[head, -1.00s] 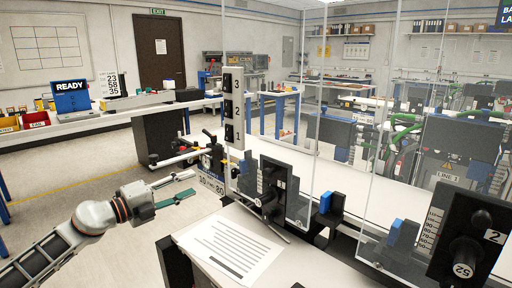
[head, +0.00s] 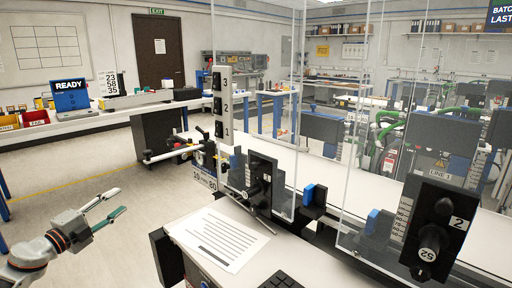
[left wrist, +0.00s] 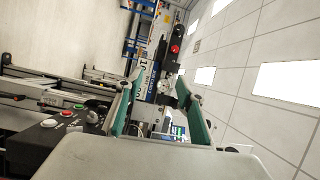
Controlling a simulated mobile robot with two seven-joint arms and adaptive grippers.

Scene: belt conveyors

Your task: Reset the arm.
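My left gripper (head: 111,208) is at the lower left of the head view, over the open floor and left of the conveyor table. Its two fingers with green pads are spread apart with nothing between them. In the left wrist view the same gripper (left wrist: 163,100) shows its green fingers apart on either side. My right gripper is in no frame.
A white conveyor table holds a printed sheet (head: 217,238) and a black knob unit (head: 262,185). Clear panels stand above the belt. A dial unit marked 2 (head: 437,228) is at the right. A blue READY display (head: 71,95) stands on the back bench. The left floor is clear.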

